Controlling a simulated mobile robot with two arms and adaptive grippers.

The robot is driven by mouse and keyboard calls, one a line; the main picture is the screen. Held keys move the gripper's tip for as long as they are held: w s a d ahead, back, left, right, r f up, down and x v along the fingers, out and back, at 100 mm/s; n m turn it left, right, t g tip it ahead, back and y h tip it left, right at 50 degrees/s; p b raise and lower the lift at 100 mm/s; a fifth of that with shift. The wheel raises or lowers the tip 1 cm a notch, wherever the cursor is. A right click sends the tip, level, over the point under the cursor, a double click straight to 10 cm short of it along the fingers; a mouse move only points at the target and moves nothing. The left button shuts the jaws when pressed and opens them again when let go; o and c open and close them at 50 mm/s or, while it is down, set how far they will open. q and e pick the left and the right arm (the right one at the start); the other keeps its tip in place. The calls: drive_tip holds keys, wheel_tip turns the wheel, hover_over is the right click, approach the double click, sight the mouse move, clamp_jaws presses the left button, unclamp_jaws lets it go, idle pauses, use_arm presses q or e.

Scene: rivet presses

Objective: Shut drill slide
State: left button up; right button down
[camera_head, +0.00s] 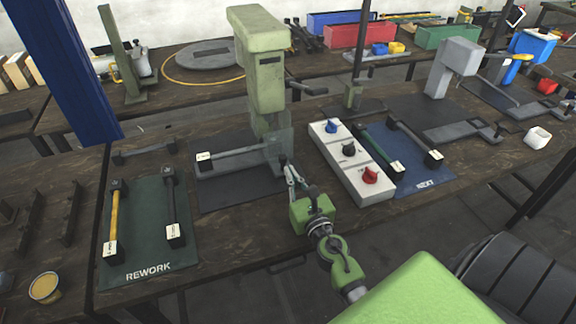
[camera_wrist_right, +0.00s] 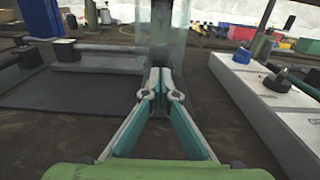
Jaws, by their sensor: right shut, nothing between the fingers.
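A green press (camera_head: 262,75), which looks like the drill, stands on a dark mat (camera_head: 240,187) at the middle of the table. A clear panel (camera_head: 279,148) stands at the foot of its column; it also shows in the wrist view (camera_wrist_right: 180,35). I cannot tell which part is the slide. My right gripper (camera_head: 286,163) is shut and empty, its fingertips in front of the panel in the wrist view (camera_wrist_right: 160,75); contact is unclear. My left gripper is out of view.
A white control box (camera_head: 335,152) with blue, black and red knobs stands close to the right of my gripper. A green REWORK mat (camera_head: 148,240) with two bars lies at left. A blue NEXT mat (camera_head: 420,178) lies at right. A blue post (camera_head: 65,65) rises at far left.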

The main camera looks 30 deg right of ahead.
sight(285, 161)
drive_tip(key=shift+x, duration=1.3)
drive_tip(key=shift+w, duration=0.1)
drive_tip(key=x, duration=0.3)
drive_tip(key=shift+w+d, duration=0.1)
drive_tip(key=shift+w, duration=0.3)
drive_tip(key=shift+r, duration=0.2)
drive_tip(key=shift+s, duration=0.1)
